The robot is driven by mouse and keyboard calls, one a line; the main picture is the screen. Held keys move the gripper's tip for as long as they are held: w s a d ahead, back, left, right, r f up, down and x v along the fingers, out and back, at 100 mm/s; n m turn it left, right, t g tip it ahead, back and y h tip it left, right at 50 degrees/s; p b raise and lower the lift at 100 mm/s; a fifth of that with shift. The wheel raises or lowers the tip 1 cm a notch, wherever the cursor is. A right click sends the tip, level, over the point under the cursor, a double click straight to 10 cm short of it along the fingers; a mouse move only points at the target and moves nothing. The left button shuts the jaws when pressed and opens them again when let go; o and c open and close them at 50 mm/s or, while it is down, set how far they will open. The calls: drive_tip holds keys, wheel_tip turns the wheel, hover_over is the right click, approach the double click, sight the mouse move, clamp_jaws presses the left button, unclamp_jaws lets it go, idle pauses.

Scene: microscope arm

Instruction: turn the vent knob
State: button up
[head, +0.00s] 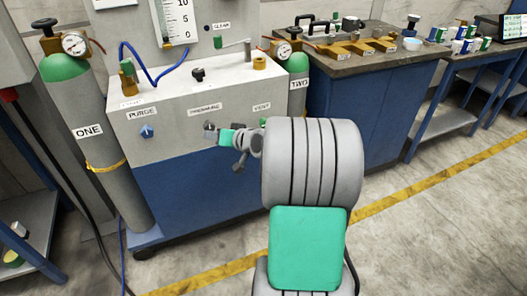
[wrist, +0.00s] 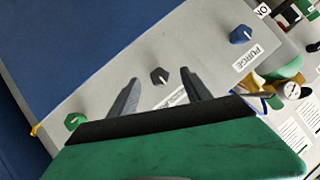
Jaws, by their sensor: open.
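The vent knob (wrist: 74,121) is green and sits on the grey panel at the lower left of the wrist view, outside my fingers. In the head view my gripper (head: 209,131) is at the panel front, below the middle label.
A blue knob (wrist: 241,35) sits by the PURGE label. The grey panel box (head: 180,110) has a dark knob and fittings on top. Gas cylinders ONE (head: 85,110) and TWO (head: 299,90) flank it. A workbench (head: 350,65) stands at the right; the floor in front is clear.

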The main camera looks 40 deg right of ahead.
drive_tip(key=s+d+f+m+t+h+b, duration=0.2)
drive_tip(key=d+f+m+h+b, duration=0.15)
drive_tip(key=d, duration=0.65)
drive_tip(key=s+d+f+m+t+h+b, duration=0.2)
drive_tip(key=s+d+f+m, duration=0.15)
drive_tip(key=d, duration=0.55)
drive_tip(key=x, duration=0.8)
drive_tip(key=shift+w+r+b, duration=0.15)
drive_tip(key=shift+w+b, duration=0.05)
drive_tip(key=shift+b, duration=0.2)
clamp_jaws()
